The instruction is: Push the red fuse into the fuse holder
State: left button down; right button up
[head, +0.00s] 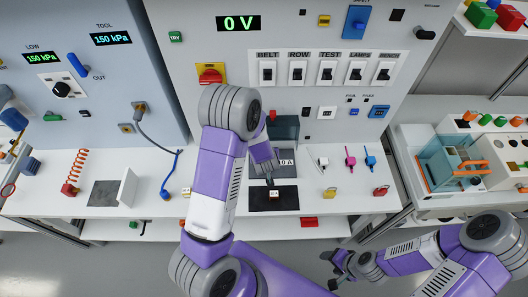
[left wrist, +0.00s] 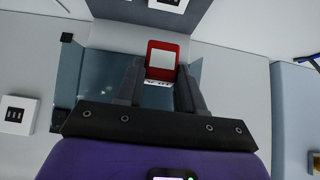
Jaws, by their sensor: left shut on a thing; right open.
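The red fuse (left wrist: 163,58), with a pale face, sits between the two dark fingers of my left gripper (left wrist: 160,82) in the left wrist view. The gripper is shut on it. A translucent teal cover (left wrist: 98,82) lies behind the fingers, around a pale grey housing (left wrist: 125,38) that appears to be the fuse holder. How deep the fuse sits cannot be told. In the head view the teal part (head: 285,127) shows on the cabinet front, and my left arm hides much of this area. My right gripper (head: 338,270) is open and empty at the bottom, away from the cabinet.
A row of switches (head: 327,72) and a red and yellow knob (head: 210,74) are on the panel above. A dark mat (head: 285,198) lies on the white counter below. A teal fixture (head: 450,165) stands on the right bench.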

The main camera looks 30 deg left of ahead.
pick_arm(q)
jog(key=shift+f+b, duration=3.1)
jog(key=shift+f, duration=0.55)
jog(key=shift+f, duration=0.2)
jog(key=c, duration=0.6)
grip_release()
jog(key=p+v, duration=0.1)
jog(key=v, duration=0.6)
jog(key=shift+s+r, duration=0.2)
jog(key=shift+r, duration=0.05)
